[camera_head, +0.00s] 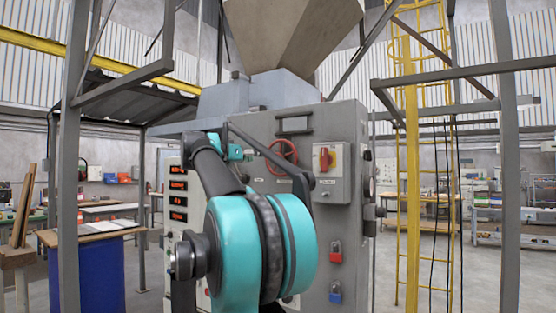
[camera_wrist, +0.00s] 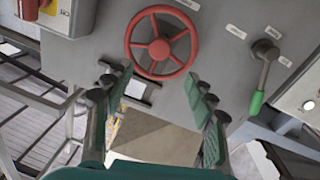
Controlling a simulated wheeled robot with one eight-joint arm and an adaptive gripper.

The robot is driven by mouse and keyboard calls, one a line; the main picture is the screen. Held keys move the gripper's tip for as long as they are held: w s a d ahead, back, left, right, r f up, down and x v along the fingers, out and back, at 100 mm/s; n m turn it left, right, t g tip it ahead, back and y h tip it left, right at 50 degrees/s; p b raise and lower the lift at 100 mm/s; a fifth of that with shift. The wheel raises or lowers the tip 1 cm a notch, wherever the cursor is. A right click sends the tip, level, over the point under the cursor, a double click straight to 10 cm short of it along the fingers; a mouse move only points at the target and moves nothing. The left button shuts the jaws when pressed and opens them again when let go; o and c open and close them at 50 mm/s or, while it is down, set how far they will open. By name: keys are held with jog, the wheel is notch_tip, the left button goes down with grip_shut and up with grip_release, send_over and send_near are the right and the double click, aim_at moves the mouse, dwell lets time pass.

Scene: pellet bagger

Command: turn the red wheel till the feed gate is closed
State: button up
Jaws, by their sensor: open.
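The red wheel (camera_head: 283,155) is mounted on the grey front of the machine, partly behind my arm in the head view. In the wrist view the red wheel (camera_wrist: 160,46) shows whole, a round rim with spokes and a hub. My gripper (camera_wrist: 157,82) is open, its two fingers apart at the left and right below the wheel in that picture. Nothing shows between the fingers but the panel and background. Whether the fingertips touch the rim cannot be told. The feed gate cannot be made out in either view.
A green-handled lever (camera_wrist: 258,100) is on the panel right of the wheel in the wrist view. A red and yellow switch box (camera_head: 331,172) projects beside the wheel. A metal hopper (camera_head: 295,35) is above. Grey frame posts stand around.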

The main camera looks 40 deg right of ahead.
aim_at(276, 158)
jog(key=x, duration=1.3)
jog(key=shift+w+d+f, duration=0.1)
jog(key=shift+d, duration=0.1)
jog(key=shift+c, duration=0.5)
grip_shut()
